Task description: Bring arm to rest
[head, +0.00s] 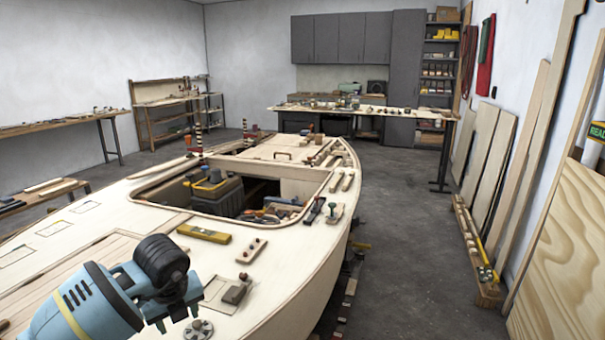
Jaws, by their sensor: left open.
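My left arm comes in at the bottom left, over the near deck of the plywood hull (315,285). Its blue and dark links bend at a black joint. My left gripper (182,318) is at the lower end, low in the picture, and is open; its fingers are small and partly hidden by my arm. I see nothing held in it. My right gripper is not in view.
A yellow level (204,233), a small block with knobs (252,250) and a grey block (235,293) lie on the deck. The open cockpit holds a toolbox (217,194). Plywood sheets (565,260) lean at right; the floor (410,240) between is clear.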

